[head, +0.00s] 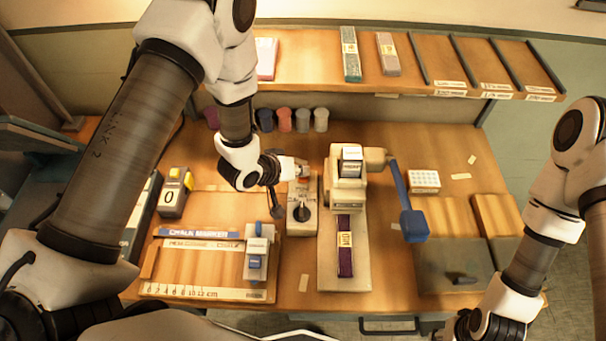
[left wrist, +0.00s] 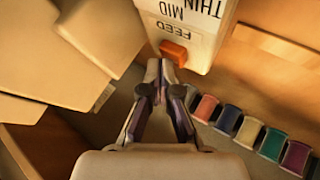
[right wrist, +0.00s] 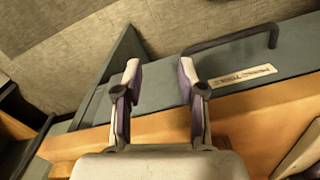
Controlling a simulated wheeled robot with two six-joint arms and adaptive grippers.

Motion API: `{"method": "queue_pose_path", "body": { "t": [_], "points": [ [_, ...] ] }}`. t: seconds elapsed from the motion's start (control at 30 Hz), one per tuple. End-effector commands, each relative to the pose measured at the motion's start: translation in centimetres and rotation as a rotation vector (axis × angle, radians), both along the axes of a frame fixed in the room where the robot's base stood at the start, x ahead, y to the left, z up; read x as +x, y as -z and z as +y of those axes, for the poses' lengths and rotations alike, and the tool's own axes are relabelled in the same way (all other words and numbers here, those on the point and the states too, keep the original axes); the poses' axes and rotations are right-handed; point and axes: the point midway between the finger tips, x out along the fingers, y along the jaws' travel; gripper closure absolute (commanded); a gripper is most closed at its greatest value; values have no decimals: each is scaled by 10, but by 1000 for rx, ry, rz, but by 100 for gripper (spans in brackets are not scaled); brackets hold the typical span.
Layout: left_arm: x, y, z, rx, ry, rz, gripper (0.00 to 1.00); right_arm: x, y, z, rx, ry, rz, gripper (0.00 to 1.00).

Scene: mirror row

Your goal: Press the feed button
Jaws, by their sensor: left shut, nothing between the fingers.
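The orange feed button (left wrist: 174,53) shows in the left wrist view on the end of a pale box (left wrist: 190,25) marked FEED, MID and THIN. In the head view this box (head: 302,212), with a black dial, stands left of the press-like machine. My left gripper (left wrist: 160,66) is shut and empty. Its fingertips are right by the button; I cannot tell whether they touch it. In the head view the left gripper (head: 298,171) is at the far end of the box and hides most of the button. My right gripper (right wrist: 160,73) is open and empty, over the table's front edge.
The machine (head: 347,200) carries a purple banded strip and has a blue-ended lever (head: 413,222) on its right. A counter (head: 174,192) showing 0 and a ruled wooden board (head: 200,272) are at left.

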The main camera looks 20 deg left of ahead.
Motion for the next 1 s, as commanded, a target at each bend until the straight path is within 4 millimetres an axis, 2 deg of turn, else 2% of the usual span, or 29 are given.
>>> {"method": "queue_pose_path", "body": {
  "t": [0.3, 0.6, 1.0],
  "points": [
    [0, 0, 0, 1, 0, 1, 100, 0, 0, 0, 0, 0, 0, 60],
    [-1, -17, 0, 1, 0, 1, 100, 0, -16, 0, 0, 0, 0, 60],
    [0, -20, 0, 0, 1, 1, 100, 0, -18, 0, 0, 0, 0, 60]
  ]
}}
